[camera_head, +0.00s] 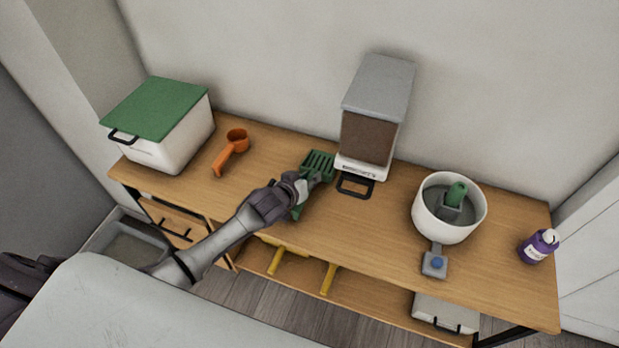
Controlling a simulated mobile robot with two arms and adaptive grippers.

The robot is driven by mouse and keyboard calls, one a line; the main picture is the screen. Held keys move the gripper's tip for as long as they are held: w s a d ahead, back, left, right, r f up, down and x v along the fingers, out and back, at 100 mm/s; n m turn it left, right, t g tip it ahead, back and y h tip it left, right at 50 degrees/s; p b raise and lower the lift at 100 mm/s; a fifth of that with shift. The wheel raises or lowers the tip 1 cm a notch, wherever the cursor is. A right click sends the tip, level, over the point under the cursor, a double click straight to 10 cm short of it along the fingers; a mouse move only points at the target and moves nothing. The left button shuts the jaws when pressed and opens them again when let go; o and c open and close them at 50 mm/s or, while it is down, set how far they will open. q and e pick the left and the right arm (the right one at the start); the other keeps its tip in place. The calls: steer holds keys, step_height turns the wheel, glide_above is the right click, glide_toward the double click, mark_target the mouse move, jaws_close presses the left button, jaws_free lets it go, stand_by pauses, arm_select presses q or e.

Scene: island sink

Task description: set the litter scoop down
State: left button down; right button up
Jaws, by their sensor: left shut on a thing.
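The green litter scoop (319,162) is at the middle of the wooden table, with its slotted head pointing away toward the wall. My left gripper (303,186) is shut on the scoop, near its handle. The gripper and wrist hide part of the handle. The scoop is at or just above the tabletop; I cannot tell whether it touches the wood. My right gripper is not in view.
A dispenser (368,135) stands just right of the scoop head. An orange scoop (231,152) and a white box with green lid (160,120) are left. A white bowl (420,216) and purple bottle (537,247) are right. Bare tabletop (270,165) lies left of the scoop.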

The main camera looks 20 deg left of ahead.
arm_select(q)
steer(key=shift+f, duration=0.15)
steer(key=c, duration=0.9)
jaws_free()
steer(key=shift+c, duration=0.2)
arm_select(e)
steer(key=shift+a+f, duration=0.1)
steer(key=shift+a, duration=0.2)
